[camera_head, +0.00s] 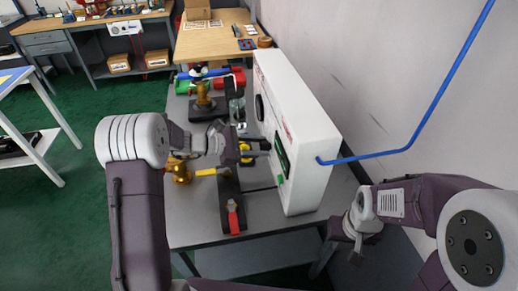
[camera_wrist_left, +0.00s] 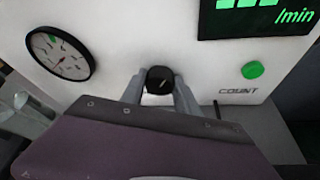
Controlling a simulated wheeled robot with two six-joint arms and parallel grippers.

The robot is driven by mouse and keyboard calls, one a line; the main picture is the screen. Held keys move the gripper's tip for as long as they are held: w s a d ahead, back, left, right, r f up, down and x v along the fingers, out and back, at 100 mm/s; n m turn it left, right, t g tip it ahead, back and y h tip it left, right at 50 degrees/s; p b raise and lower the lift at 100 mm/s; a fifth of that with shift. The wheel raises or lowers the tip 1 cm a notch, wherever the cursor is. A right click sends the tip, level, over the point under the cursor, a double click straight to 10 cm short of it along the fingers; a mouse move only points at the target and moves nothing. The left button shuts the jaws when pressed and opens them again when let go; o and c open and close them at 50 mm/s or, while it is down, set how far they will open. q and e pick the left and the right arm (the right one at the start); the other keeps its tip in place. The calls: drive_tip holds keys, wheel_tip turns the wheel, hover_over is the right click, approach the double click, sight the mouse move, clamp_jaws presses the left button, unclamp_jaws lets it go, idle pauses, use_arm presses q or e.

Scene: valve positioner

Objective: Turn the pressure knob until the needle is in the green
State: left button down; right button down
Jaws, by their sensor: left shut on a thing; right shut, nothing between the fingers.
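The black pressure knob (camera_wrist_left: 160,80) with a pale pointer mark sits on the front of the white panel box (camera_head: 300,130). My left gripper (camera_wrist_left: 160,88) is shut on the knob, one finger on each side. In the head view my left gripper (camera_head: 262,148) is at the panel face, and the knob is hidden there. The round gauge (camera_wrist_left: 62,54) is left of the knob in the wrist view, with a white face and a thin needle. My right gripper (camera_head: 352,236) is shut and empty, right of the box.
A green display (camera_wrist_left: 262,16) and a green button (camera_wrist_left: 253,70) are on the panel right of the knob. Brass valves, including one (camera_head: 179,170), and a red-handled part (camera_head: 233,218) stand on the grey table (camera_head: 200,232). A blue hose (camera_head: 400,150) leaves the box.

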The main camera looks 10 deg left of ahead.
use_arm(q)
drive_tip(key=c, duration=0.9)
unclamp_jaws()
drive_tip(key=v, duration=0.9)
drive_tip(key=shift+p, duration=0.45)
